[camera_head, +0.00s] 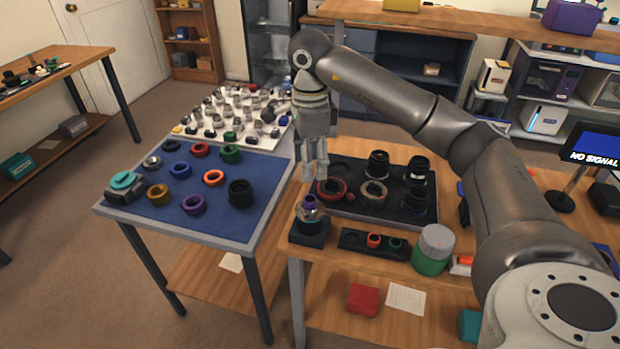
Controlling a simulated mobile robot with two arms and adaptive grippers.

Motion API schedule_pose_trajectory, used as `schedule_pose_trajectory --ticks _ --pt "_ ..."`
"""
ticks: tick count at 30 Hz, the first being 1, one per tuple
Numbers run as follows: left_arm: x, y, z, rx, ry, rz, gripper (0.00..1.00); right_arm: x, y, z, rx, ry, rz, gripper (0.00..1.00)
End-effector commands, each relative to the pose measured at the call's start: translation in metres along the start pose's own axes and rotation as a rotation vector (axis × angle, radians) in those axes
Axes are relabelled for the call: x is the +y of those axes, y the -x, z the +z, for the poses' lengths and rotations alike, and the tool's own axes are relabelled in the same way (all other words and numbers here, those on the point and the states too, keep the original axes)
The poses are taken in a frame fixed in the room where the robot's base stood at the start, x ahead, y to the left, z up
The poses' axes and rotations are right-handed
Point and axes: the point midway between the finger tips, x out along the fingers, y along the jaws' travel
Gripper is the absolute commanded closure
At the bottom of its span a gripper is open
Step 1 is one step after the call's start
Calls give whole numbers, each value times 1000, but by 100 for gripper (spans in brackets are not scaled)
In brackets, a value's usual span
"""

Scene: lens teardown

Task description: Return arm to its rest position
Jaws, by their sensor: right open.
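My right arm comes in from the right and reaches over the wooden bench (440,300). Its gripper (314,172) points down, open, above the bench's left edge near the dark tray (345,203). A red ring (331,191) lies in that tray close to the fingertips; nothing shows between the fingers. A pale ring (374,192) and dark lens barrels (377,164) also stand in the tray. A small lens part with a purple top (310,207) sits on a black block (309,232) just below the gripper. My left gripper is not in view.
A blue-topped table (220,215) at left holds several coloured rings, with a white board of small parts (225,113) behind. A green-and-white jar (434,250) and a small black tray (375,243) are at the front. A monitor (592,146) stands right.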

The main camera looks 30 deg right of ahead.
Motion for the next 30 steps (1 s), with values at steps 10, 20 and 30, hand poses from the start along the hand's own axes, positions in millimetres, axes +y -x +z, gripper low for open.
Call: schedule_pose_trajectory --ticks 10,20,30 --pt "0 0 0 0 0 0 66 0 19 0 0 1 1 50" --pt "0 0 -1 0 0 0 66 0 19 0 0 1 1 50" --pt "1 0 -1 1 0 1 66 21 -11 73 -225 69 39 50"
